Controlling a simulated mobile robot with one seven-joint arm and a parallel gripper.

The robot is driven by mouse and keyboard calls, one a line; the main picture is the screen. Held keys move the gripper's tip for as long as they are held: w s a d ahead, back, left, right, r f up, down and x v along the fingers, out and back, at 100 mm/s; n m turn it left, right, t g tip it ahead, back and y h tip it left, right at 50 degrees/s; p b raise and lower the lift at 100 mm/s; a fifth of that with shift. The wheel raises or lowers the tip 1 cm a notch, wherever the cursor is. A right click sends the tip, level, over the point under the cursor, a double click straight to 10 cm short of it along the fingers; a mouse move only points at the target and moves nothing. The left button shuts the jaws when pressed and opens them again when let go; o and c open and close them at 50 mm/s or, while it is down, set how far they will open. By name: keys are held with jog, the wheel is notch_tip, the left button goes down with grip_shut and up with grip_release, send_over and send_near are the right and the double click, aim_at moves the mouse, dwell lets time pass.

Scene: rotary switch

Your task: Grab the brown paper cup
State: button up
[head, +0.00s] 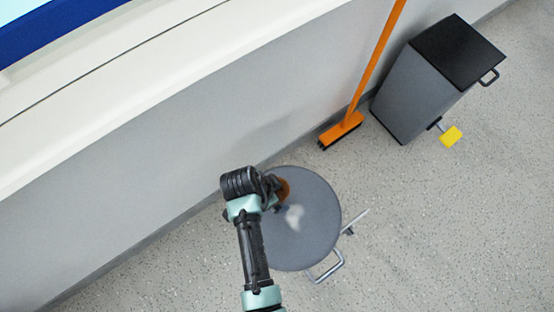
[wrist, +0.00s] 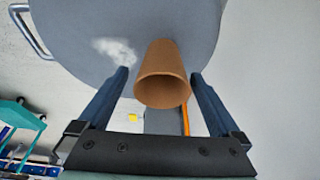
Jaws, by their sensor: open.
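The brown paper cup (wrist: 162,75) shows in the wrist view on the grey round surface (wrist: 70,30), its open mouth facing the camera. My gripper (wrist: 160,78) is open, with one finger on each side of the cup and a visible gap to each. In the head view the cup (head: 283,190) is partly hidden behind my gripper (head: 276,192), near the upper left edge of the round grey top (head: 320,215). I cannot tell whether the fingers reach fully past the cup.
A whitish patch (head: 295,217) lies on the round top near the cup. The wall (head: 150,180) runs close behind. An orange broom (head: 345,127) and a grey bin with a black lid (head: 430,85) stand upper right. The speckled floor at right is mostly clear.

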aim_at(283, 193)
jog(key=b+x, duration=0.1)
jog(key=x, duration=0.1)
jog(key=b+x, duration=0.1)
jog(key=x, duration=0.2)
jog(key=shift+w+d, duration=0.2)
jog(key=shift+w, duration=0.05)
jog(key=c, duration=1.3)
jog(key=shift+r, duration=0.1)
